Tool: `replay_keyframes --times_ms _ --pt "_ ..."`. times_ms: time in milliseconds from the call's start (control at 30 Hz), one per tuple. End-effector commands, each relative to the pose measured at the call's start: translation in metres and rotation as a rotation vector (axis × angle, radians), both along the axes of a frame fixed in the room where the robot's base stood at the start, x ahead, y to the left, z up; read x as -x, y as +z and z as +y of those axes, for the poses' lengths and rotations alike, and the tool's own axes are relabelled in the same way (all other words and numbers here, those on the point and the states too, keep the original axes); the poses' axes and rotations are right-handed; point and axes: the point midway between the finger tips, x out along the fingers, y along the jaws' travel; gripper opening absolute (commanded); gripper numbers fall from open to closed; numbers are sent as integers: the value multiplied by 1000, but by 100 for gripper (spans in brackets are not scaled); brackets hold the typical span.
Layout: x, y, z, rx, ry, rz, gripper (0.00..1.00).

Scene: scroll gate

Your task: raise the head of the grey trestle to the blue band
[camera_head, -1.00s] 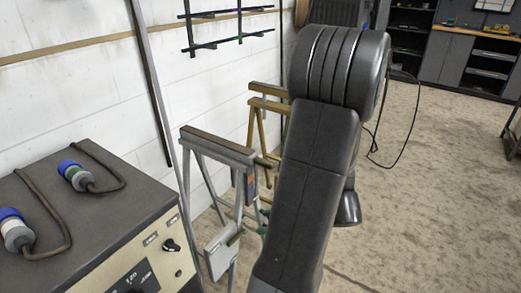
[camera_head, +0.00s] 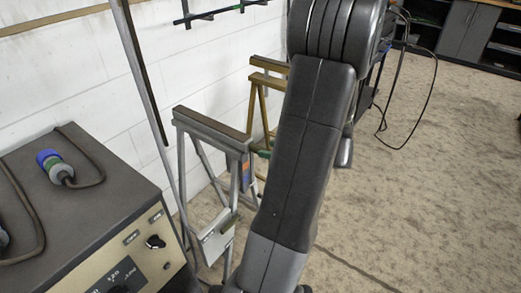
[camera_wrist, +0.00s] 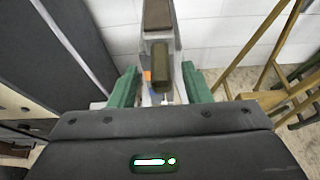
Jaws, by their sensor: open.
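The grey trestle (camera_head: 183,150) stands beside the white wall, left of my arm in the head view. Its head (camera_head: 212,128) is a grey bar topped with brown. An orange and a blue mark (camera_head: 246,170) show on its near upright; I cannot tell the band's exact edge. In the wrist view the brown-topped head (camera_wrist: 158,14) runs away from me, and an olive-brown grip (camera_wrist: 161,70) sticks out towards me. My gripper (camera_wrist: 160,88) is open, its green fingers either side of that grip, apparently apart from it. My arm hides most of the gripper in the head view.
A yellow-brown trestle (camera_head: 262,82) stands just behind, at the right in the wrist view (camera_wrist: 270,75). A dark cabinet (camera_head: 85,205) with dials and plugs fills the lower left. Carpet-like floor (camera_head: 420,200) is clear at right.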

Motion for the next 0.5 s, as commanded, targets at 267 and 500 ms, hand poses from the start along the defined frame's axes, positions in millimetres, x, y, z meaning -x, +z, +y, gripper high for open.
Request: replay_keyframes --times_ms 267,500 --pt "-21 -15 29 0 2 1 44" --pt "-25 -18 34 1 0 1 44"
